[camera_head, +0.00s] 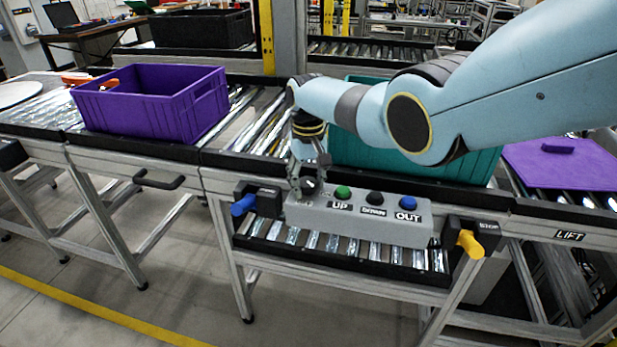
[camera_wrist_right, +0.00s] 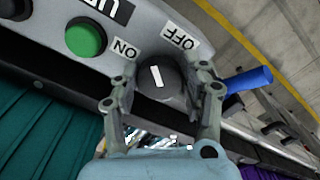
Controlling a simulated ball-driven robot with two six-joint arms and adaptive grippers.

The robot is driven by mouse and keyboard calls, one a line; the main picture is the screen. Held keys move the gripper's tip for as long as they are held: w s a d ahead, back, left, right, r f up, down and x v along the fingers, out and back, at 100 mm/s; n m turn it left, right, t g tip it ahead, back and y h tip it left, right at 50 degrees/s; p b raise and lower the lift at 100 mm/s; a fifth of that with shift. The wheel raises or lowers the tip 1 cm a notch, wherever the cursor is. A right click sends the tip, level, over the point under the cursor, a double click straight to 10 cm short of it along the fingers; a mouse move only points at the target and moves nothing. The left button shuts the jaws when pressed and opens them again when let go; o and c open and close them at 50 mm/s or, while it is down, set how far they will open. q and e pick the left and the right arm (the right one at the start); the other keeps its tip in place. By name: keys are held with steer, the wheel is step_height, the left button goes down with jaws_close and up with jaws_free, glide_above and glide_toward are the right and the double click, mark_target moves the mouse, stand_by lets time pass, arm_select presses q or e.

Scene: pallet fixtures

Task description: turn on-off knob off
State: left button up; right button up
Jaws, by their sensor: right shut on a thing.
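The on-off knob (camera_wrist_right: 160,82) is a dark round knob with a white line mark, on the grey control box (camera_head: 358,217). In the right wrist view, an ON label (camera_wrist_right: 126,49) and an OFF label (camera_wrist_right: 180,38) stand beside it; its white line lies between them at a tilt. My right gripper (camera_head: 308,188) reaches down to the left end of the box. In the wrist view its two fingers (camera_wrist_right: 162,95) are shut on the knob, one on each side. My left gripper is not in view.
A green button (camera_head: 342,193), a black button (camera_head: 375,198) and a blue button (camera_head: 408,203) sit right of the knob. A blue handle (camera_head: 243,205) and a yellow handle (camera_head: 470,243) flank the box. A purple crate (camera_head: 150,105) and a teal crate (camera_head: 470,168) stand behind on the conveyor.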

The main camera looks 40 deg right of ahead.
mark_target(307, 182)
steer(key=m+p, duration=0.1)
steer(key=m, duration=0.3)
steer(key=shift+a+m, duration=0.1)
steer(key=shift+m, duration=0.2)
steer(key=shift+w+m, duration=0.15)
steer(key=shift+m, duration=2.35)
steer(key=o, duration=1.2)
step_height(307, 182, up, 12)
